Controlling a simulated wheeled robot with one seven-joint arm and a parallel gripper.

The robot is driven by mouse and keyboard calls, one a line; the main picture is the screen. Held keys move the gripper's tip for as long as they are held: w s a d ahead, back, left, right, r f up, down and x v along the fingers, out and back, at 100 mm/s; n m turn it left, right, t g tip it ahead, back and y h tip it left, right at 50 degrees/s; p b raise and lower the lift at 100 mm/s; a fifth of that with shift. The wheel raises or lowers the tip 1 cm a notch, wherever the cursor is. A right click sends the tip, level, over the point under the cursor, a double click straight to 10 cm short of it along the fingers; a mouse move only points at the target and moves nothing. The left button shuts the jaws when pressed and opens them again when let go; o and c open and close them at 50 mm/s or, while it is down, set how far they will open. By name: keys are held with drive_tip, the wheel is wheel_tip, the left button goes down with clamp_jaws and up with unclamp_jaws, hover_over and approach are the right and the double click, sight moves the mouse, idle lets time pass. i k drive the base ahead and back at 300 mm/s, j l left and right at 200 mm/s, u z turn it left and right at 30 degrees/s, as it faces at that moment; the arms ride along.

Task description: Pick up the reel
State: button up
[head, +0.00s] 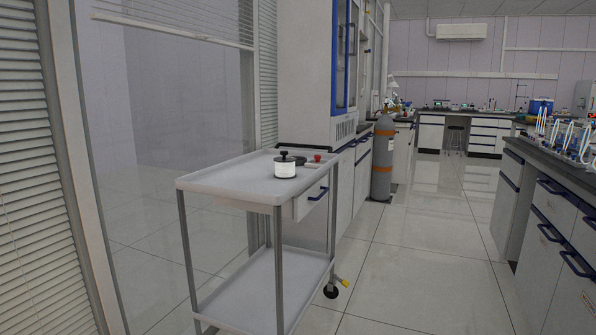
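A white and black round item (286,165) stands upright on the top tray of a grey trolley (232,180). It has a white body and a black knob on top. Just behind it to the right lies a low dark item (299,160), partly hidden by it. A small red item (317,158) sits further right, close to the tray's right edge. I cannot tell for sure which of these is the reel. My gripper is not in view.
The trolley's left tray top and its lower shelf (255,285) are bare. A grey gas cylinder (383,160) stands behind it beside the cabinets. A bench (560,175) with lab gear runs along the right. The tiled floor between is clear. Glass and blinds border the left.

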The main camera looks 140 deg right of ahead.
sight(284, 165)
drive_tip(key=z, duration=4.75)
drive_tip(key=i+j+z, duration=0.15)
drive_tip(key=i+j, duration=0.1)
